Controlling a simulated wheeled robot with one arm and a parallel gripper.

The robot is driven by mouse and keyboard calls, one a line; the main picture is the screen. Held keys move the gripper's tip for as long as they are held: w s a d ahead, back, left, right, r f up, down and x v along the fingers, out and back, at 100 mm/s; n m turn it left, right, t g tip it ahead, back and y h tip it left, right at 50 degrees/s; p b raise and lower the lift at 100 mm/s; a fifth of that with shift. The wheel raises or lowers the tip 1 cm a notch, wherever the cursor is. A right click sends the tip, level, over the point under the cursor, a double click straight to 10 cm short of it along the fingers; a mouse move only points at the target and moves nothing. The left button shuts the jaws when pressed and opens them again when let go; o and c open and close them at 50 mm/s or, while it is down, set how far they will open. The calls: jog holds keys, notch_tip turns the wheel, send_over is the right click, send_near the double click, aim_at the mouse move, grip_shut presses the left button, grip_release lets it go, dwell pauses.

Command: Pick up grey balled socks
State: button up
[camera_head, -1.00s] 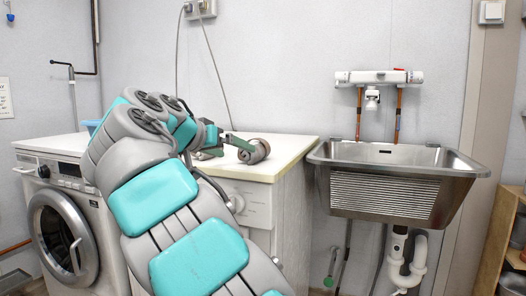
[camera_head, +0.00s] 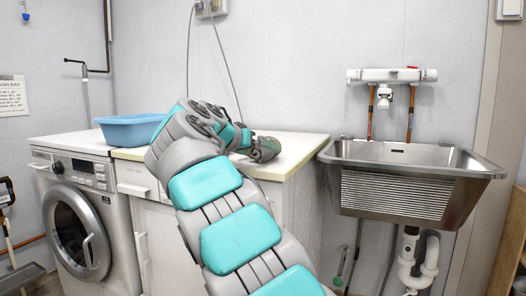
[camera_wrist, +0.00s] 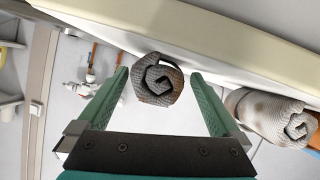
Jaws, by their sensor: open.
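A grey, ribbed balled sock roll (camera_wrist: 158,80) with a spiral end lies between the two green fingers of my gripper (camera_wrist: 160,72) in the wrist view. The fingers are open, with a gap on each side of the roll. A second, paler rolled sock (camera_wrist: 268,116) with brownish patches lies outside the right finger. In the head view a grey roll (camera_head: 268,147) shows on the counter just beyond the end of my arm. My arm hides most of the gripper there, and I cannot tell which roll this is.
The cream counter (camera_head: 300,146) has a front edge close to the rolls. A blue tub (camera_head: 130,131) stands at its left, by the washing machine (camera_head: 80,215). A steel sink (camera_head: 410,180) hangs at the right below a wall tap (camera_head: 385,92). The counter's right end looks clear.

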jog(key=c, duration=1.2)
jog(key=shift+o, duration=0.2)
jog(key=shift+r, duration=0.15)
